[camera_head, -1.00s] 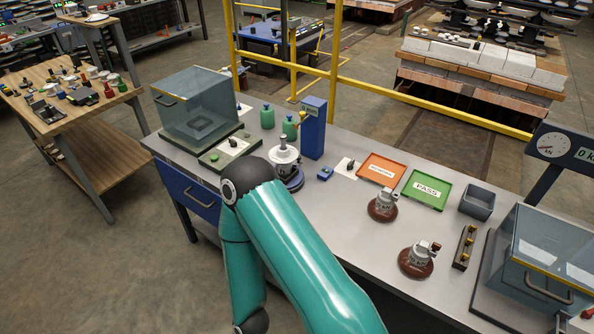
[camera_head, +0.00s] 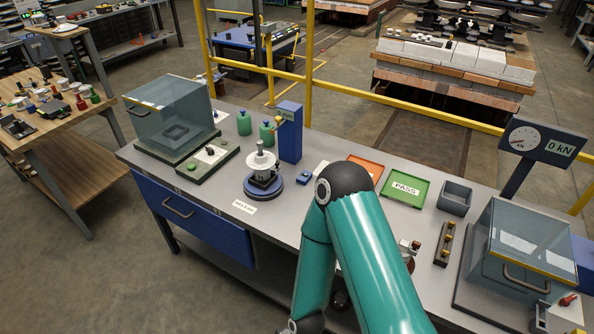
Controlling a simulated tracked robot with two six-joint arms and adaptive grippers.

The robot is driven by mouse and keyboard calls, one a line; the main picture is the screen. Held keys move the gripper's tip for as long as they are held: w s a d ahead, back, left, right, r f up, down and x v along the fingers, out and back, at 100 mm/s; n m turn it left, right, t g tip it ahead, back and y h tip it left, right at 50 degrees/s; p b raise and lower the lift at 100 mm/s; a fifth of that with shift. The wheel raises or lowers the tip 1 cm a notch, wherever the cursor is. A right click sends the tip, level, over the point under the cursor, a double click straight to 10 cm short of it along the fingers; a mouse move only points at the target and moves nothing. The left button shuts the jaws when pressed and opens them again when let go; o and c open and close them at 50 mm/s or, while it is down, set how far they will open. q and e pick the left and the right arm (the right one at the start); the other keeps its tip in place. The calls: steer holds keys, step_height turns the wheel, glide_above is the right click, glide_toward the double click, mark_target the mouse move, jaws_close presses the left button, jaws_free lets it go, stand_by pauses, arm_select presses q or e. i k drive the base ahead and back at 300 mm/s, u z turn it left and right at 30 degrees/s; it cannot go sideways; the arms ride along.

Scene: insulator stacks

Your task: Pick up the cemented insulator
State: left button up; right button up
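A brown insulator with a grey metal cap (camera_head: 409,247) stands on the grey bench at right centre, partly hidden by my teal arm (camera_head: 372,260). A second brown insulator is hidden, apparently behind the arm. A round blue fixture (camera_head: 263,188) with a pale upright piece (camera_head: 261,163) stands left of the arm; I cannot tell what that piece is. The arm's bent elbow rises in front of the bench, and its links run down out of the picture. Neither gripper shows, so I cannot see whether either holds anything.
A clear box (camera_head: 170,112) stands at bench left, another (camera_head: 522,245) at right. A blue post (camera_head: 289,132), green PASS tray (camera_head: 404,188), orange tray (camera_head: 367,168), grey bin (camera_head: 455,198) and kN gauge (camera_head: 543,142) line the back. Bench front left of the arm is fairly clear.

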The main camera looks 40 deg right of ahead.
mark_target(261, 161)
steer(key=z, duration=0.2)
steer(key=i, duration=1)
steer(key=u, duration=0.05)
